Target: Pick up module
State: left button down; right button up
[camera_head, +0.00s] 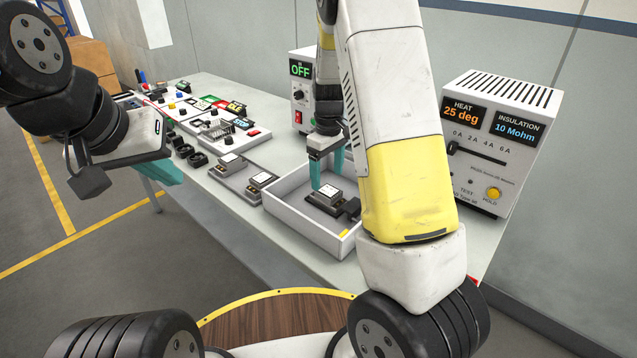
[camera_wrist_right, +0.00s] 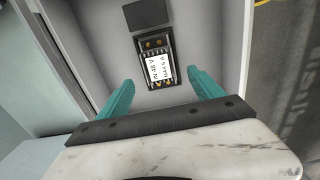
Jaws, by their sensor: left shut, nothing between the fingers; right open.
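The module (camera_head: 331,190), a small black block with a white label and brass terminals, lies in a white open tray (camera_head: 290,213) on the table. In the right wrist view the module (camera_wrist_right: 158,66) reads "IN 48 V". My right gripper (camera_head: 327,178) is open above the tray, its teal fingers pointing down near the module. In the right wrist view its fingers (camera_wrist_right: 160,80) spread to both sides of the module's near end, with nothing held. My left gripper (camera_head: 168,174) is shut and empty, off the table's left side.
A dark block (camera_head: 350,208) sits beside the module in the tray. A grey rail (camera_head: 236,181) with similar modules lies left of the tray. A meter box (camera_head: 490,140) stands right, a box reading "OFF" (camera_head: 301,90) behind. Tray walls surround the right gripper's area.

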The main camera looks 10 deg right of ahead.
aim_at(329, 190)
jog(key=f, duration=0.5)
jog(key=shift+s+d, duration=0.2)
grip_shut()
